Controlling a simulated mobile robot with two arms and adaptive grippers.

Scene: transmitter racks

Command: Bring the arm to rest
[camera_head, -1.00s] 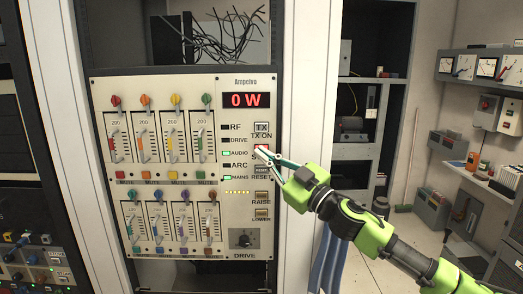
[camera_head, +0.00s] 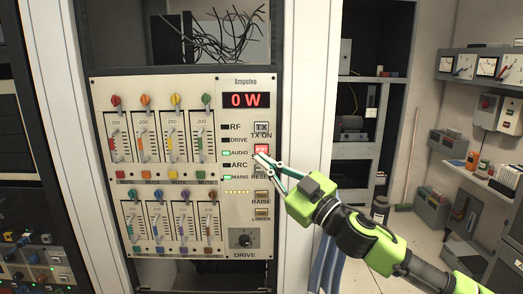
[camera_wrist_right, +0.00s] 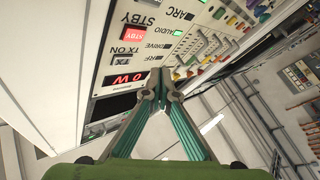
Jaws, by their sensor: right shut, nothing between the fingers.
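My right gripper (camera_head: 262,154) is shut and empty, its fingertips just in front of the transmitter panel (camera_head: 216,245), near the lit red button (camera_head: 261,149) under TX ON. The head view does not clearly show whether the tips touch the panel. In the right wrist view the closed fingertips (camera_wrist_right: 161,82) meet in front of the panel, and the red STBY button (camera_wrist_right: 133,34) shows beside them, apart in the picture. The green arm (camera_head: 365,240) reaches in from the lower right. My left gripper is not in view.

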